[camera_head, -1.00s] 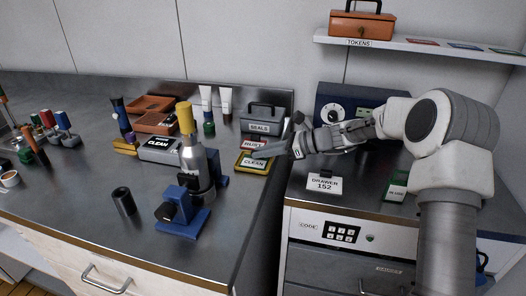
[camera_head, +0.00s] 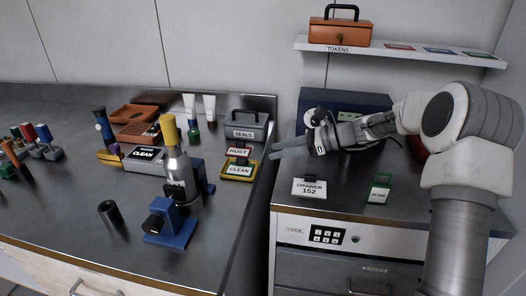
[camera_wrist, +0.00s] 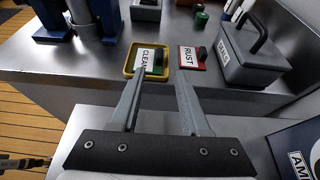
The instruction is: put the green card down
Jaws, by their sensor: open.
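A green card with a white CLEAN label and a dark grip (camera_wrist: 158,60) lies in a shallow yellow tray (camera_wrist: 129,62) near the right edge of the steel bench. The tray also shows in the head view (camera_head: 237,179). My gripper (camera_wrist: 161,80) is open, with nothing between its fingers. In the head view my gripper (camera_head: 274,150) is just right of the tray, apart from the card. Another green piece, marked IN USE (camera_head: 379,190), stands on the cabinet to the right.
A red RUST card (camera_wrist: 191,58) and a grey SEALS box (camera_wrist: 252,60) are beside the tray. A DRAWER 152 sign (camera_head: 309,188) stands on the cabinet. A bottle with a yellow cap (camera_head: 177,165) and a blue stand (camera_head: 172,228) are left of the tray.

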